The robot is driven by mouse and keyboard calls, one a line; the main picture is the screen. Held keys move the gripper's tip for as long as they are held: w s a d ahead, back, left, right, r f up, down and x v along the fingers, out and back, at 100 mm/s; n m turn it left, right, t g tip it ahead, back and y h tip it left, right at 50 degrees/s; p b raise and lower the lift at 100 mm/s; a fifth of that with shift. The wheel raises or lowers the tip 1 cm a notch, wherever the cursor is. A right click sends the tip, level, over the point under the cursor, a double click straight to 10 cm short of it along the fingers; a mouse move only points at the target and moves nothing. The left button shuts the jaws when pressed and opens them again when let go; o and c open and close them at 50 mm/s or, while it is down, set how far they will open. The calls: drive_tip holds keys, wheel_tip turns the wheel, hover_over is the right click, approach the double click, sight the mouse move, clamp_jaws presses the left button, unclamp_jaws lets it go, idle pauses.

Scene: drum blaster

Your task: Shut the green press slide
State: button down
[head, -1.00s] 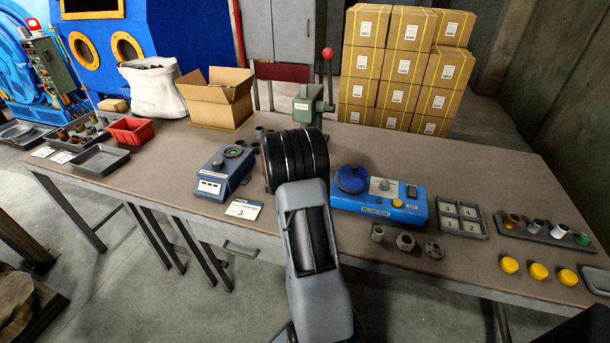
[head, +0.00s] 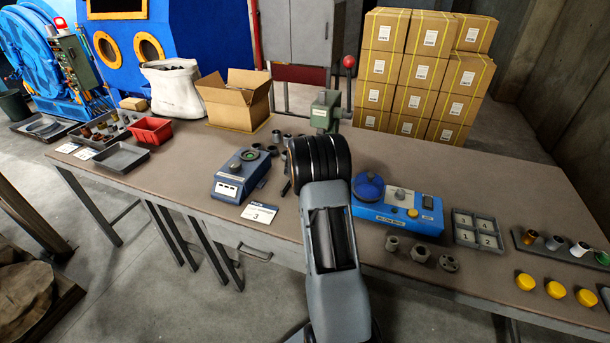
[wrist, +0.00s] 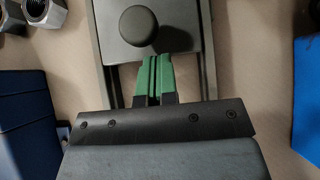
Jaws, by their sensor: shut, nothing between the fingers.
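The green press (head: 324,110), with a red-knobbed lever, stands at the back of the table, beyond my arm in the head view. In the wrist view, a grey plate with a round dark knob (wrist: 139,25) lies between two grey rails (wrist: 207,60); it appears to be the press slide. My gripper (wrist: 155,57) is shut and empty, its green fingertips together between the rails at the plate's near edge. I cannot tell whether they touch the plate. My arm hides the gripper and the slide in the head view.
A blue scale-like device (head: 240,175) stands left of my arm and a brighter blue device (head: 398,208) stands right. Dark cylinders (head: 285,137) stand near the press. An open cardboard box (head: 234,103) is back left. Metal nuts (head: 420,253) lie at the front right.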

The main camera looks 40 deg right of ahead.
drive_tip(key=a, duration=0.1)
drive_tip(key=s+a+b, duration=0.1)
drive_tip(key=a, duration=0.1)
drive_tip(key=shift+s+f+b, duration=0.15)
drive_tip(key=shift+s+b, duration=0.1)
drive_tip(key=shift+b, duration=0.15)
drive_tip(key=p+v, duration=0.2)
drive_tip(key=v, duration=0.8)
drive_tip(key=shift+a, duration=0.2)
